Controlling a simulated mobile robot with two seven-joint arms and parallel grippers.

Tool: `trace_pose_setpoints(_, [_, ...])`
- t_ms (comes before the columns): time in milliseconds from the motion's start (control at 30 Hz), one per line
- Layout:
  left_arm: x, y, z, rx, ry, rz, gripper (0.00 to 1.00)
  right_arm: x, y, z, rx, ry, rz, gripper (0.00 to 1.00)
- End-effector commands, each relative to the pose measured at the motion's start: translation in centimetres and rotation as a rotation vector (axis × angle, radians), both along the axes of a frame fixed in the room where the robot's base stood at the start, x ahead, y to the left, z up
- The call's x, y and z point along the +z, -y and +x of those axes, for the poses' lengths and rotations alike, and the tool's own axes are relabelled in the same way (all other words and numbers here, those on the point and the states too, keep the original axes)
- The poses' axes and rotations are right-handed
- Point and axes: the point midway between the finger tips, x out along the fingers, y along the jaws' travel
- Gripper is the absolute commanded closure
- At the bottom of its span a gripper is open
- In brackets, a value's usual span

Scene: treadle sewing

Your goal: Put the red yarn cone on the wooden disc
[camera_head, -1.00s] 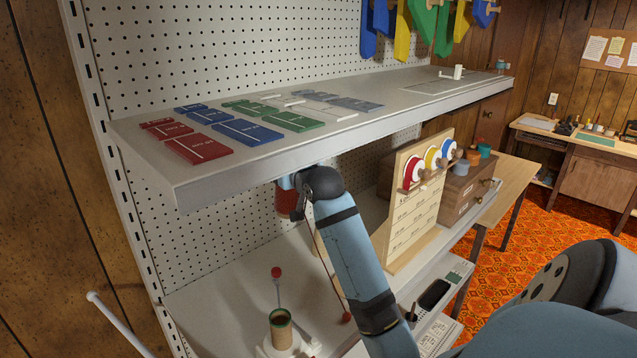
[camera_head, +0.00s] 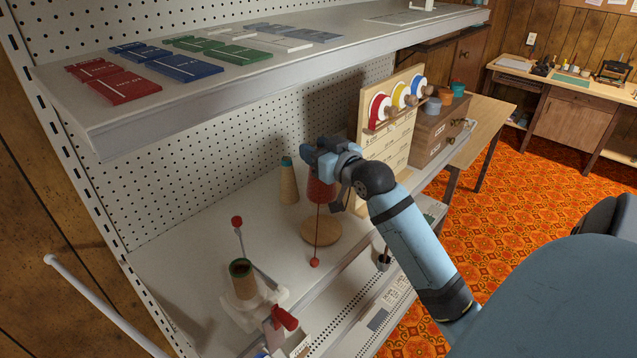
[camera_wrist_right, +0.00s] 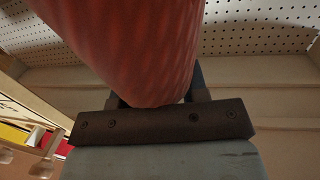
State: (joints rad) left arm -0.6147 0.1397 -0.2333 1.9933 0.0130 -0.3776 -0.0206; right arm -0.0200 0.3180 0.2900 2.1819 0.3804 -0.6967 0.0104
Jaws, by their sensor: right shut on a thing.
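The red yarn cone (camera_head: 320,191) is held in my right gripper (camera_head: 322,160), above the lower shelf. The cone also fills the top of the right wrist view (camera_wrist_right: 135,45), with the jaws shut around it. The round wooden disc (camera_head: 321,231) lies on the lower shelf below the cone. The cone appears above the disc, with a gap between them. A thin dark rod with a red ball (camera_head: 315,262) crosses in front of the disc. My left gripper is not in view.
A tan cone with a teal top (camera_head: 288,182) stands behind the disc. A white winder with a tube (camera_head: 243,279) and red-knobbed arms stands at front left. A spool rack (camera_head: 390,140) is to the right. The upper shelf (camera_head: 250,80) overhangs at the back left.

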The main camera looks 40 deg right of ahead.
Motion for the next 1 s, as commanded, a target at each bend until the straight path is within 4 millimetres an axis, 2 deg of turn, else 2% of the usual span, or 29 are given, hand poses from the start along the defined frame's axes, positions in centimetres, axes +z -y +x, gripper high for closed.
trace_pose_setpoints(33, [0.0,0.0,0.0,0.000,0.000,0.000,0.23,-1.4,0.0,-0.1,-0.001,-0.005,0.003,0.95])
trace_pose_setpoints(133, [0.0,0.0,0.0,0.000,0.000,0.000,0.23,-3.4,0.0,0.0,-0.001,-0.003,0.003,0.95])
trace_pose_setpoints(367, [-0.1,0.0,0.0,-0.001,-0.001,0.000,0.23,-5.5,0.0,0.0,-0.001,0.000,0.000,0.95])
trace_pose_setpoints(600, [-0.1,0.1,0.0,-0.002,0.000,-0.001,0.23,-8.9,0.0,0.0,0.000,-0.001,0.000,0.95])
trace_pose_setpoints(1000, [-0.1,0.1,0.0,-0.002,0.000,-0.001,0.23,-9.6,0.0,0.0,-0.001,0.000,0.000,0.95])
